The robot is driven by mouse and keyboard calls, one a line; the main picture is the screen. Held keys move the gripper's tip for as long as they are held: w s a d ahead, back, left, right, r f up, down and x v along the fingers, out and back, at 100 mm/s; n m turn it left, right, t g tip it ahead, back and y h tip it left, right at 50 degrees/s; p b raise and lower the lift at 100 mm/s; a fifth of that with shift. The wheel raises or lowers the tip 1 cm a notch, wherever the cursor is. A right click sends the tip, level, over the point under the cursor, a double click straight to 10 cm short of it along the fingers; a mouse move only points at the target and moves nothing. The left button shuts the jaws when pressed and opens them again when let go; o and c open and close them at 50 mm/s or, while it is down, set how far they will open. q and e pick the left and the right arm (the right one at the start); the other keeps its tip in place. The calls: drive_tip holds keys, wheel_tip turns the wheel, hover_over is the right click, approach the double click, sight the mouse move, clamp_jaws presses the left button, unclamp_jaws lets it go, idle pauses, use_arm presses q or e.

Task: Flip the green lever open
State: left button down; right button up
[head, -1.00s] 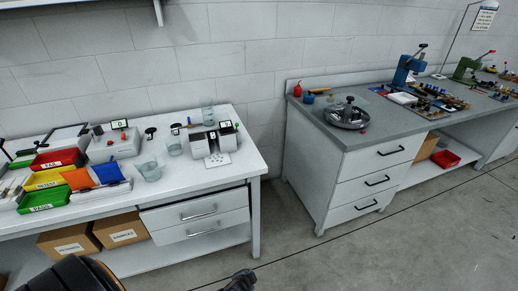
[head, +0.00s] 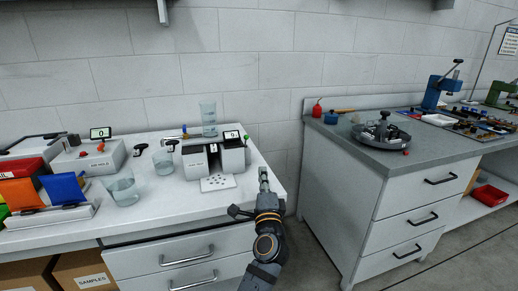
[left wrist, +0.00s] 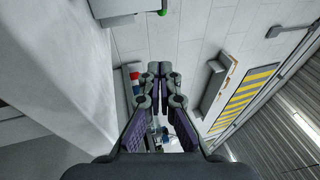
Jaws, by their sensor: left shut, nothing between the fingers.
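A grey two-block device (head: 201,160) with a small display stands on the white bench.
A clear beaker (head: 208,118) stands behind the device, and a dotted white card (head: 218,183) lies before it. More beakers (head: 123,189) and coloured bins (head: 62,188) are to the left. A grey workbench (head: 425,150) stands to the right across a gap.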

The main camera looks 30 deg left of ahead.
use_arm(q)
drive_tip(key=shift+w+a+r, duration=0.1)
drive_tip(key=shift+w+r, duration=0.05)
drive_tip(key=shift+r, duration=0.05)
use_arm(e)
drive_tip(key=shift+w+a, duration=0.15)
drive_tip(key=shift+w, duration=0.05)
use_arm(q)
drive_tip(key=shift+r, duration=0.1)
